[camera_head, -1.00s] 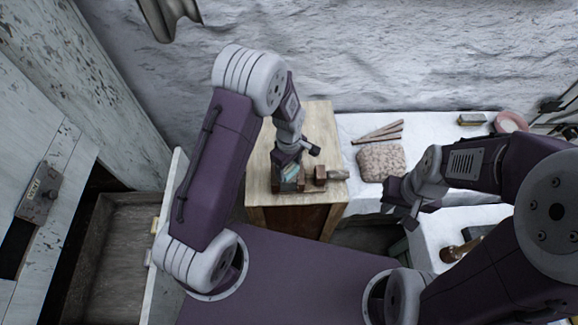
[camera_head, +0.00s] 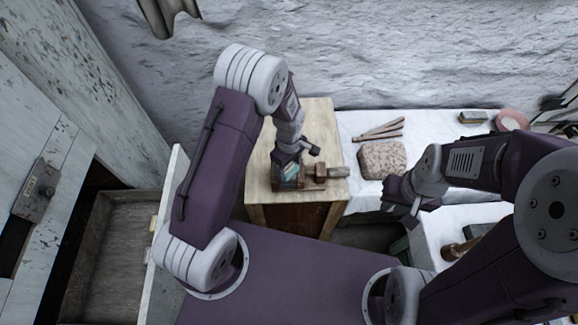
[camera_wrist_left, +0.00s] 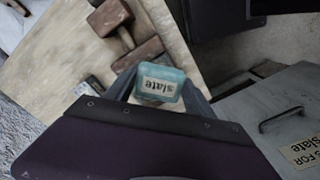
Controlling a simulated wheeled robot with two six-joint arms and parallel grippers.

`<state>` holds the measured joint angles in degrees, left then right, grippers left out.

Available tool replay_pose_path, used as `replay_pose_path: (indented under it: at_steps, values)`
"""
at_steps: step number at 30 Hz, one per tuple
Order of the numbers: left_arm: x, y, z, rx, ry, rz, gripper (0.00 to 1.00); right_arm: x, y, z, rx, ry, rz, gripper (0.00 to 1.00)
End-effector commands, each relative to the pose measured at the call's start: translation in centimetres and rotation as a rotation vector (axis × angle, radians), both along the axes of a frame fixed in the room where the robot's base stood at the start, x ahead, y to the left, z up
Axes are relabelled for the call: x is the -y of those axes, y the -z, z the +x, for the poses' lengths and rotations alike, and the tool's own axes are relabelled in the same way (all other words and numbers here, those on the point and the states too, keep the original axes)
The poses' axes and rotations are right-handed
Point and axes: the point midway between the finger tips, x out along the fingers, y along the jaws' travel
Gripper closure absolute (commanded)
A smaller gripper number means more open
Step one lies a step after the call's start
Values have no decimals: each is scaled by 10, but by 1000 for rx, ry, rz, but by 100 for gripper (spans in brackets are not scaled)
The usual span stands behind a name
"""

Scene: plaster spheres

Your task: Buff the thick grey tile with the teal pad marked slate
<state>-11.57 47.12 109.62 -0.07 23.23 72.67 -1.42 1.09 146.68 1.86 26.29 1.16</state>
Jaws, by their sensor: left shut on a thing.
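The teal pad (camera_wrist_left: 160,84) carries a pale label reading "slate" and sits between the fingers of my left gripper (camera_wrist_left: 158,92). That gripper is shut on the pad. In the head view my left gripper (camera_head: 288,172) is low over the wooden bench, at the left end of a brown wooden clamp (camera_head: 320,172). The clamp also shows in the left wrist view (camera_wrist_left: 137,54), just beyond the pad. I cannot make out the thick grey tile; the gripper and pad hide part of the bench. My right gripper (camera_head: 407,205) hangs right of the bench, its jaws unclear.
A white-topped table (camera_head: 350,127) right of the bench holds thin sticks (camera_head: 380,131), a speckled block (camera_head: 382,160) and a pink ring (camera_head: 512,119). An open drawer (camera_head: 118,240) is at left.

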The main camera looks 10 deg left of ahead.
Motion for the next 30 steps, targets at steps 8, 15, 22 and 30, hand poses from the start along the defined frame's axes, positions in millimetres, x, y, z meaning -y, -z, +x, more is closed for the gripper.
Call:
replay_pose_path:
  at_steps: [8, 15, 22, 30]
  values:
    - [0, 6, 0, 0, 0, 0, 83, 0, 4, 0, 0, 0, 0, 80]
    - [2, 6, 3, 2, 0, -1, 83, 0, 3, 0, 0, 0, 0, 80]
    - [5, 6, 10, 0, 0, 0, 83, 0, 2, 0, 0, 0, 0, 80]
    - [10, 8, 19, 0, 0, 0, 83, 0, 3, 0, 0, 0, 0, 80]
